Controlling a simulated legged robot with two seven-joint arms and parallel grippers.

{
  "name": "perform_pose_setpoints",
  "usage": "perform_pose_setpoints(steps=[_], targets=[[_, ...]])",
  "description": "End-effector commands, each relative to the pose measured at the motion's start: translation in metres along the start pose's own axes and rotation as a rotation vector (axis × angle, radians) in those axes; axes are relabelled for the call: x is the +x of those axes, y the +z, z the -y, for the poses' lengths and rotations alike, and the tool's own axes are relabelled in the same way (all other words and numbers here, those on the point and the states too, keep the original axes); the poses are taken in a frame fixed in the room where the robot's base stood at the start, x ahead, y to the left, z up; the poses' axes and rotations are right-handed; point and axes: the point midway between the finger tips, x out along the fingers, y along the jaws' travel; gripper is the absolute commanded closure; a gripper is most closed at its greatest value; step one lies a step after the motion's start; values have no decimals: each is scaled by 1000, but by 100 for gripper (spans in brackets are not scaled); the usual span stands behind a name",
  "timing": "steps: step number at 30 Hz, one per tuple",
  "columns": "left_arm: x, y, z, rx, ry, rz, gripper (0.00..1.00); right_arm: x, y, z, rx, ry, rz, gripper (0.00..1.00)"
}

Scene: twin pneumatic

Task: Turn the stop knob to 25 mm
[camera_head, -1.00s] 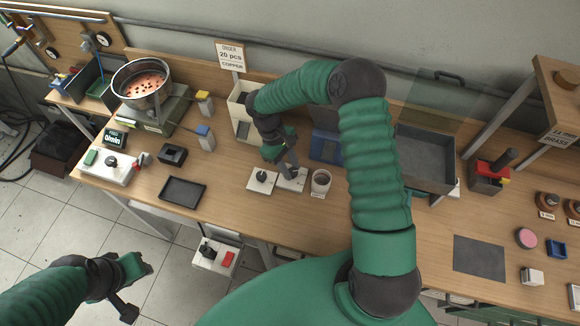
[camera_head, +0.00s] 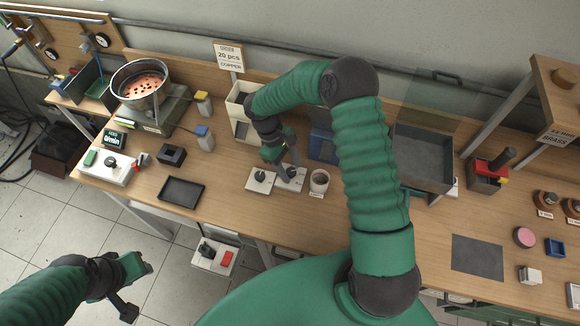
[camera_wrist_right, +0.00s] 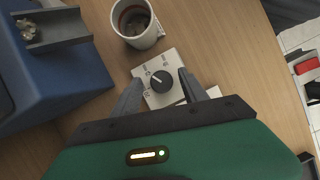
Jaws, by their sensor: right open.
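A black round knob (camera_wrist_right: 160,82) with a pale pointer line sits on a white square plate (camera_wrist_right: 146,70) with printed scale marks, too small to read surely. My right gripper (camera_wrist_right: 158,90) is open, with one finger on each side of the knob; I cannot tell whether they touch it. In the head view my right gripper (camera_head: 288,166) is low over the right one of two white plates (camera_head: 298,184) and hides part of it. The left plate (camera_head: 252,184) carries another black knob (camera_head: 260,175). My left gripper (camera_head: 136,288) hangs in front of the bench, away from the plates; its jaw state is unclear.
A white cup (camera_head: 319,181) stands close right of the plates. A blue box (camera_head: 323,146) and a white bin (camera_head: 236,104) stand behind. A black tray (camera_head: 181,191) lies to the left. Bare bench (camera_head: 225,190) lies between tray and plates.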

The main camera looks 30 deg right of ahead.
Motion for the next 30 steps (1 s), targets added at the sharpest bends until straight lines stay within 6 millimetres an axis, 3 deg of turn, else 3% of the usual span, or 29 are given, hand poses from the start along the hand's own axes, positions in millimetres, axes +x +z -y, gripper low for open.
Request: perform_pose_setpoints(steps=[4,8,21,25,30], targets=[[1,0,0,0,0,0,64,-5,-1,0,0,2,-2,49],[4,1,0,0,0,0,64,-27,-1,-1,0,5,-4,49],[15,4,0,0,0,0,64,-147,-1,-2,0,0,-4,49],[15,4,0,0,0,0,64,-163,0,-2,0,-1,-2,49],[15,3,0,0,0,0,64,-168,0,-2,0,-2,0,49]])
